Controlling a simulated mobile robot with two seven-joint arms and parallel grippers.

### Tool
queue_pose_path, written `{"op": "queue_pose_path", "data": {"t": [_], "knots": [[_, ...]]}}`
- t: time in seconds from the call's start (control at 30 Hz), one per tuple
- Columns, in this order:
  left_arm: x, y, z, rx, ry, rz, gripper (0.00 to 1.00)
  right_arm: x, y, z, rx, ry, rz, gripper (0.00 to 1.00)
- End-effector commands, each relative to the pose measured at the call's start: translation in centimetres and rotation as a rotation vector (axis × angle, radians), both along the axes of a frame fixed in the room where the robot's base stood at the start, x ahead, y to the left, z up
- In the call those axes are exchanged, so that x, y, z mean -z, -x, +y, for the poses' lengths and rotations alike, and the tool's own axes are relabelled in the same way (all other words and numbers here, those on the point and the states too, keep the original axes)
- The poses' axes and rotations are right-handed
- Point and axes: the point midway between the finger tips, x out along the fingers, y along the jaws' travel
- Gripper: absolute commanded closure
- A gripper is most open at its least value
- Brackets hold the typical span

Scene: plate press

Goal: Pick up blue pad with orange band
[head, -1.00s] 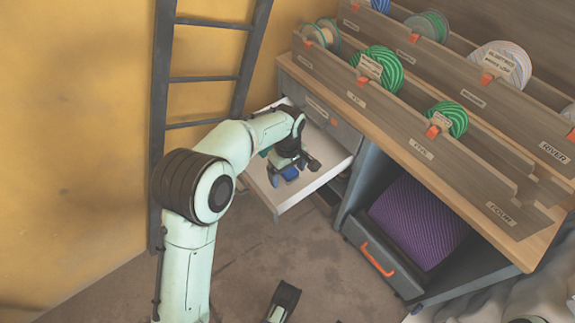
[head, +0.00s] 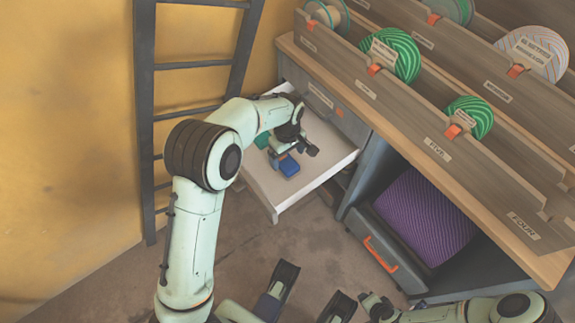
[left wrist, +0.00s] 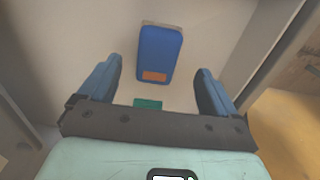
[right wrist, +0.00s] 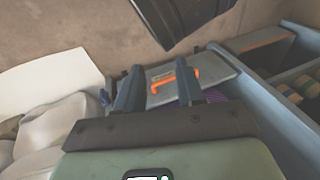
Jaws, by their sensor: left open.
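The blue pad with an orange band (left wrist: 158,50) lies on the white floor of the open drawer, seen between my left fingers in the left wrist view. In the head view the pad (head: 289,166) lies just below my left gripper (head: 291,152). The left gripper is open and empty over the drawer, with one finger on either side of the pad in its own view. A green piece (left wrist: 148,104) lies nearer the gripper's base, partly hidden by it. My right gripper (right wrist: 160,82) has its fingers apart and empty, away from the drawer.
The open drawer (head: 325,172) has raised walls close around the left gripper. Above it, a wooden rack (head: 400,115) holds several ribbon spools. A purple roll (head: 428,220) and an orange-handled bin (head: 385,240) are in the cabinet below. A dark ladder (head: 143,110) stands at left.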

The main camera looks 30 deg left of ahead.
Motion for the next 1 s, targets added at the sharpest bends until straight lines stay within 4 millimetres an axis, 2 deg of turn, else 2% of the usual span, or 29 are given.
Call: {"op": "queue_pose_path", "data": {"t": [0.17, 0.37, 0.5, 0.73, 0.77, 0.9, 0.93, 1.0], "knots": [[0.9, -0.1, 0.1, 0.0, 0.0, 0.0, 0.08, 0.3, -0.4, -0.2, 0.005, 0.006, -0.011, 0.62], [3.8, -0.5, 0.5, -0.001, 0.0, 0.002, 0.08, 1.8, -1.8, -1.1, 0.022, 0.026, -0.046, 0.62], [5.5, -0.4, 0.4, 0.0, 0.001, 0.001, 0.08, 2.9, -0.5, -1.2, 0.022, 0.024, -0.003, 0.62], [5.5, -0.4, 0.4, 0.0, 0.001, -0.002, 0.08, 2.8, -0.4, -1.3, 0.023, 0.024, 0.004, 0.62], [5.5, -0.4, 0.4, 0.0, 0.001, -0.002, 0.15, 2.8, -0.4, -1.3, 0.023, 0.024, 0.004, 0.62], [5.5, -0.4, 0.4, 0.0, 0.0, -0.001, 0.61, 2.8, -0.4, -1.3, 0.023, 0.024, 0.004, 0.62], [5.5, -0.4, 0.4, 0.0, 0.0, -0.001, 0.66, 2.8, -0.4, -1.3, 0.023, 0.024, 0.004, 0.62], [5.5, -0.4, 0.4, 0.0, 0.001, -0.002, 0.66, 2.8, -0.4, -1.3, 0.023, 0.023, 0.003, 0.62]]}}
